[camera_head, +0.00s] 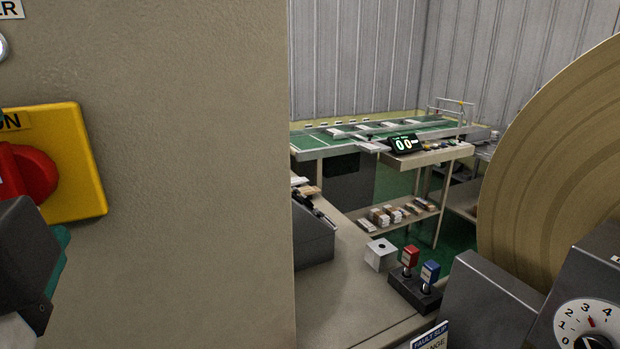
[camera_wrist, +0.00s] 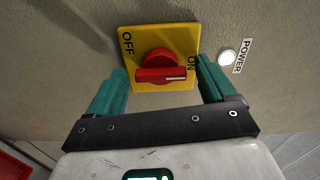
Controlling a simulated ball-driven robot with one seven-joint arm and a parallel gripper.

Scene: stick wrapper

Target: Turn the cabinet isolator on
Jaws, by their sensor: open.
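The cabinet isolator is a red rotary handle (camera_wrist: 158,62) on a yellow plate (camera_wrist: 140,38), fixed to the beige cabinet face. In the wrist view its white mark points right, to the side of the ON label (camera_wrist: 192,63); the OFF label (camera_wrist: 127,43) is at upper left. My gripper (camera_wrist: 164,78) is open, with one teal finger on each side of the handle; I see no contact. In the head view the red handle (camera_head: 30,172) is partly cut off at the left edge, with my gripper (camera_head: 50,265) just below it.
A whitish lamp (camera_wrist: 227,57) sits beside the POWER label (camera_wrist: 243,56). The cabinet side (camera_head: 200,180) fills the left of the head view. A large tan roll (camera_head: 560,160) and numbered dial (camera_head: 588,322) stand right. A red and blue switch box (camera_head: 415,292) sits on a bench.

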